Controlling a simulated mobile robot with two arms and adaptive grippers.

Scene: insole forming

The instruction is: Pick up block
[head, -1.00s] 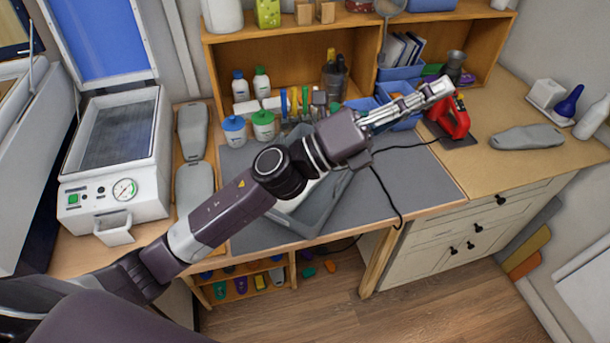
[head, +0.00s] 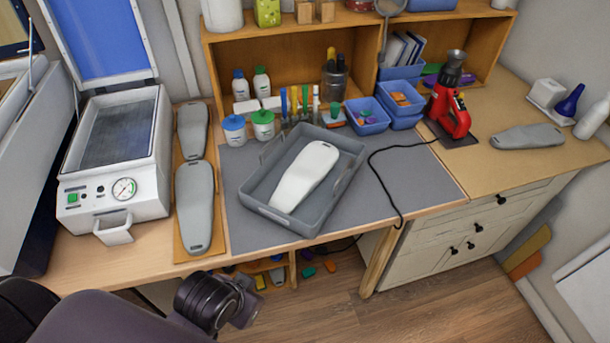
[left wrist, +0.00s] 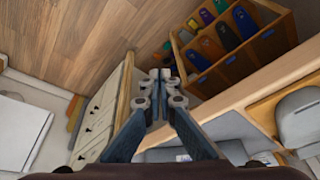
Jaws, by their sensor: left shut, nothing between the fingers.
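Several grey foot-shaped blocks are in the head view. An upper block (head: 193,130) and a lower block (head: 195,206) lie on a wooden board at the left of the bench. Another grey block (head: 527,137) lies on the right counter. A white foot-shaped piece (head: 304,175) lies in a grey tray (head: 256,204) on the grey mat. My left gripper (left wrist: 158,78) is shut and empty in the left wrist view, above the floor beside the bench front. In the head view my left arm's dark end shows low at the left, its fingers hidden. My right gripper is not in view.
A white press machine (head: 112,165) with an open blue lid stands at the left. A red heat tool (head: 449,110) with a trailing cable stands right of the mat. Bottles and blue bins line the back. A cubby shelf (left wrist: 204,62) is beneath the bench.

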